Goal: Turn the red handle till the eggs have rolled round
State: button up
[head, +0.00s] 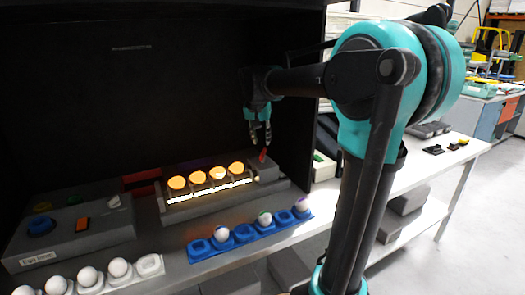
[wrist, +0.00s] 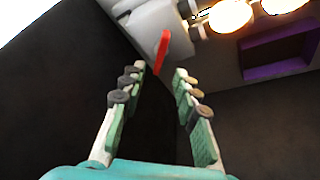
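The red handle (head: 262,156) sticks up at the right end of the grey candling box. It also shows in the wrist view (wrist: 162,50), just beyond my fingertips. My gripper (head: 260,137) hangs above the handle in the head view. In the wrist view my gripper (wrist: 160,75) is open, its two fingers apart with nothing between them. The glowing eggs (head: 217,173) sit in a row on the box, lit orange from below. Two of them show as bright discs in the wrist view (wrist: 230,14).
A blue tray (head: 245,233) with several white eggs stands in front of the box. A white tray (head: 97,284) of eggs lies at front left. A grey control box (head: 75,240) with coloured buttons stands on the left. Dark panels enclose the back and sides.

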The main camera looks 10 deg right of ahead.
aim_at(263, 152)
jog(key=x, duration=0.6)
jog(key=shift+w+f, duration=0.15)
jog(key=shift+f, duration=0.15)
jog(key=shift+c, duration=0.6)
grip_shut()
